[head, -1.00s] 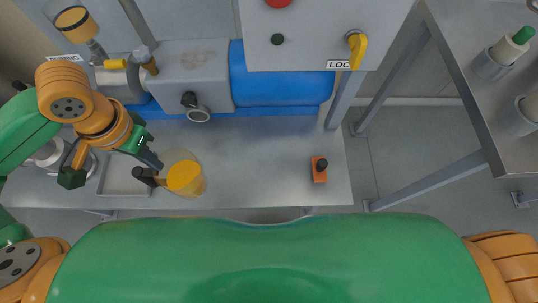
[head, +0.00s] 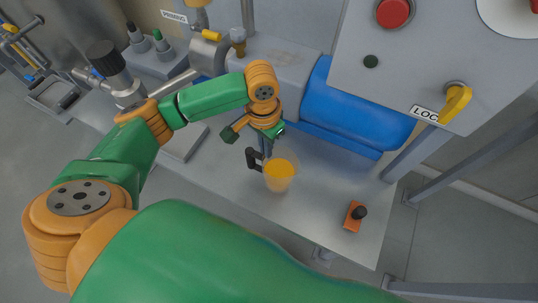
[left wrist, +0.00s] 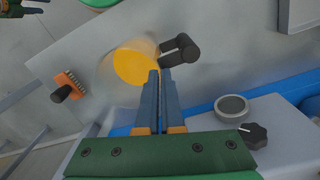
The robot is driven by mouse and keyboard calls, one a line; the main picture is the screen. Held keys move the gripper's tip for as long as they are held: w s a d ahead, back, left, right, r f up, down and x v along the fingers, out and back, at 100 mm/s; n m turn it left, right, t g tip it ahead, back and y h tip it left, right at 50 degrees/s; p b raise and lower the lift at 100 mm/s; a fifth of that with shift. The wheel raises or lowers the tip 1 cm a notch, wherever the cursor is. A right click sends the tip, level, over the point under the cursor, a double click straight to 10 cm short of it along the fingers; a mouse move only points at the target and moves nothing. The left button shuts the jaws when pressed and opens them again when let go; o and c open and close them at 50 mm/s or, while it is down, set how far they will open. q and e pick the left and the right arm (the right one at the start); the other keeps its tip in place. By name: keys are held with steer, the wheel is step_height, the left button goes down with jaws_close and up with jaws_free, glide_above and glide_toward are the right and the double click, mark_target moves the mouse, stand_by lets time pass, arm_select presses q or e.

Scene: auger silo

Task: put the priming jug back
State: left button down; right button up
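The priming jug (head: 279,178) is a clear cup with orange liquid and a black handle (head: 254,159). It is upright over the front of the grey bench, left of an orange block; I cannot tell whether its base touches the bench. My left gripper (head: 266,148) comes down at the handle, its fingers close together on it. In the left wrist view the fingertips (left wrist: 159,74) meet the handle (left wrist: 180,50) beside the orange liquid (left wrist: 135,67). Part of what seems my right gripper (left wrist: 20,8) shows at that view's top left corner, its fingers unclear.
A shallow tray (head: 185,146) lies on the bench left of the jug, partly behind my arm. A blue motor (head: 357,105) is behind. Bare bench lies between jug and block.

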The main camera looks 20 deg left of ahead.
arm_select(q)
steer(key=f, duration=0.4)
steer(key=shift+w+d+b, duration=0.2)
steer(key=shift+d+b, duration=0.05)
steer(key=shift+b, duration=0.15)
steer(key=shift+r, duration=0.1)
steer(key=c, duration=1.1)
jaws_free()
step_height(320, 180, up, 12)
steer(key=p, duration=0.2)
steer(key=shift+a+p, duration=0.15)
steer(key=shift+p, duration=0.15)
